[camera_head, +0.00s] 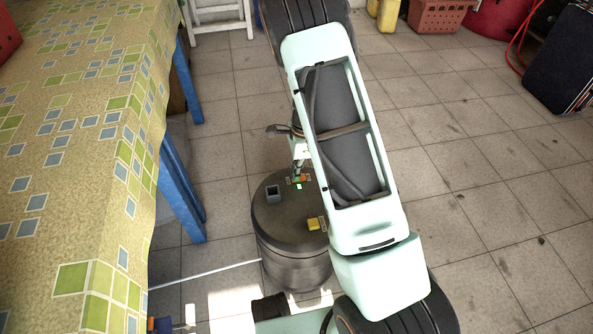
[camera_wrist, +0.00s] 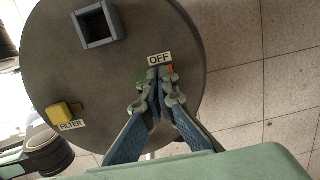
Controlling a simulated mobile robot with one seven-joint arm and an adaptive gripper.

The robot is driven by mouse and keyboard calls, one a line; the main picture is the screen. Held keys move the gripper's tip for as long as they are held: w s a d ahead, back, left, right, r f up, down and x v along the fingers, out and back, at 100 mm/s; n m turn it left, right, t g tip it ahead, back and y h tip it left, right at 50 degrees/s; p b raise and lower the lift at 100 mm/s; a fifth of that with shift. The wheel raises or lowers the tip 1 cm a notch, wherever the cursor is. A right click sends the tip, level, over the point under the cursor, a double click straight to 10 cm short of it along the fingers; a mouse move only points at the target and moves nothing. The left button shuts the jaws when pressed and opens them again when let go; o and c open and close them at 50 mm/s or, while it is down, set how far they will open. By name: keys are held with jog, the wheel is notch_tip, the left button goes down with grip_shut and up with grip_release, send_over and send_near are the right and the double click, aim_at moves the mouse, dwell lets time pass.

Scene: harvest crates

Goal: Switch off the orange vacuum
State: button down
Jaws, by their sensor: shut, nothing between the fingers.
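The vacuum (camera_head: 287,262) is a grey drum with a dark round lid, seen under my arm; its body looks grey, not orange. In the wrist view its lid (camera_wrist: 60,60) fills the upper left. A label reading "OFF" (camera_wrist: 159,58) lies on the lid, with a small orange patch (camera_wrist: 169,69) just below it and a green patch beside my fingers. My gripper (camera_wrist: 163,78) is shut and empty, its tips at these patches. It hides most of the switch there; I cannot tell whether they touch. In the head view my gripper (camera_head: 299,176) points down at the lid.
The lid also bears a yellow knob (camera_wrist: 62,112) labelled "FILTER" and a grey square socket (camera_wrist: 98,25). A dark hose fitting (camera_wrist: 48,152) sticks out beside the drum. A cloth-covered table (camera_head: 90,120) with blue legs stands left.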

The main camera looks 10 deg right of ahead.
aim_at(303, 177)
jog(key=shift+f, duration=0.15)
jog(key=shift+d, duration=0.85)
jog(key=shift+r, duration=0.2)
notch_tip(303, 177, up, 14)
jog(key=d+p, duration=0.1)
jog(key=p, duration=0.5)
jog(key=shift+d, duration=0.3)
jog(key=shift+f, duration=0.1)
jog(key=shift+w+a+r+b, duration=0.2)
jog(key=shift+a+r+b, duration=0.05)
jog(key=shift+a+b, duration=0.3)
